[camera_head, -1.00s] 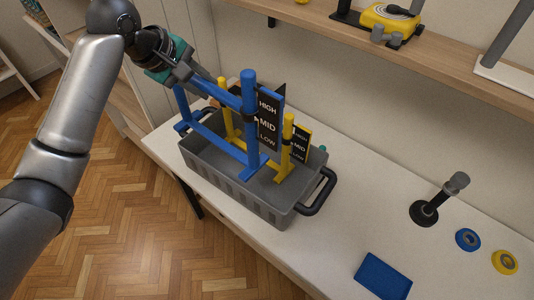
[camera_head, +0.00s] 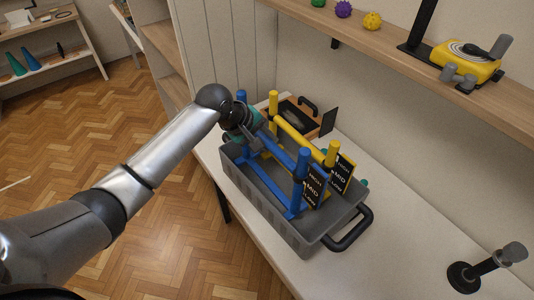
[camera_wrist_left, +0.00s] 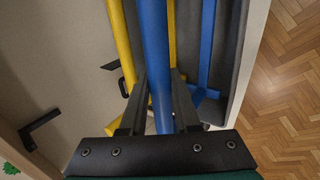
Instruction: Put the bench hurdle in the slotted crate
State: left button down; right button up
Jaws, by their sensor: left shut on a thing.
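The blue bench hurdle (camera_head: 283,157) stands upright inside the grey slotted crate (camera_head: 262,207), on the side nearer the front edge. My left gripper (camera_head: 259,139) is shut on its top bar. In the left wrist view the blue bar (camera_wrist_left: 155,60) runs between the fingers (camera_wrist_left: 158,92). A yellow hurdle (camera_head: 298,136) stands beside it in the crate, with a narrow gap between the two. Each hurdle has a black HIGH/MID/LOW sign. The crate wall and the arm hide parts of the hurdle's feet, so I cannot tell if they all touch the crate floor. My right gripper is out of view.
The crate's black handle (camera_head: 350,230) sticks out on the right. A dark box with a handle (camera_head: 298,113) stands behind the crate. A black stand (camera_head: 487,268) is at the far right of the table (camera_head: 405,240). A wall shelf (camera_head: 400,65) overhangs the back.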

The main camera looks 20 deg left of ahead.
pick_arm(q)
jog(key=shift+w+f, duration=0.1)
jog(key=shift+f, duration=2.3)
jog(key=c, duration=0.6)
grip_release()
jog(key=shift+f, duration=0.1)
jog(key=shift+c, duration=0.2)
jog(key=p+v, duration=0.1)
jog(key=v, duration=1.1)
